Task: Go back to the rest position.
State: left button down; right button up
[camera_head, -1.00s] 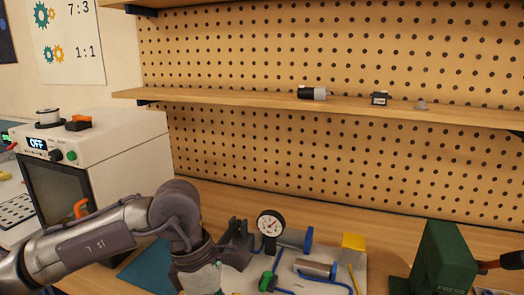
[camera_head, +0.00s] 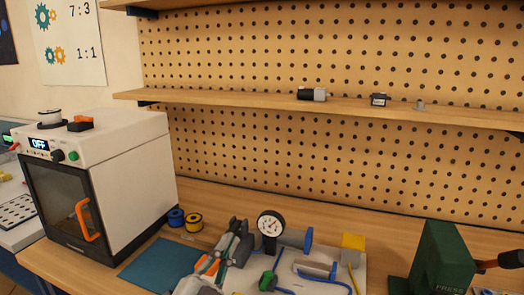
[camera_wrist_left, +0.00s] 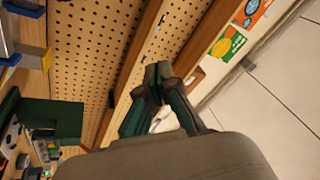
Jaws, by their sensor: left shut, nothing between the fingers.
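My left gripper (camera_head: 236,236) is low in the head view, left of the round dial gauge. Its dark fingers with green pads point up and away, and they are closed with nothing between them. In the left wrist view the gripper (camera_wrist_left: 158,76) also shows its fingers drawn together and empty, with the pegboard, wall and floor behind them. My right gripper is in neither view.
The dial gauge (camera_head: 270,224) and a green press (camera_head: 440,262) stand on the bench. A white oven (camera_head: 130,170) is at the left, with two small spools (camera_head: 193,222) and a teal mat (camera_head: 160,266) nearby. A shelf (camera_head: 230,102) crosses the pegboard.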

pick_arm(q)
jog(key=s+a+f+n+g+y, duration=0.2)
jog(key=a+f+n+g+y, duration=0.15)
jog(key=f, duration=0.45)
jog(key=s+a+f+n+g+y, duration=0.2)
jog(key=a+f+n, duration=0.15)
jog(key=f, duration=0.35)
jog(key=s+a+f+n+g+y, duration=0.3)
jog(key=a+f, duration=0.1)
jog(key=f, duration=0.4)
jog(key=s+a+f+n+g, duration=0.15)
jog(key=s+f+g, duration=0.3)
jog(key=s, duration=0.45)
jog(key=s+a+f+n+g, duration=0.1)
jog(key=s+a+f+g, duration=0.1)
jog(key=s+f+g, duration=0.5)
notch_tip(320, 180, down, 26)
jog(key=s+t, duration=0.2)
jog(key=s, duration=0.1)
jog(key=s+a+f+g, duration=0.1)
jog(key=s+a+f, duration=0.1)
jog(key=s+f, duration=1.3)
jog(key=shift+s+a+f+m, duration=0.25)
jog(key=shift+s+a+m, duration=0.1)
jog(key=shift+s, duration=0.1)
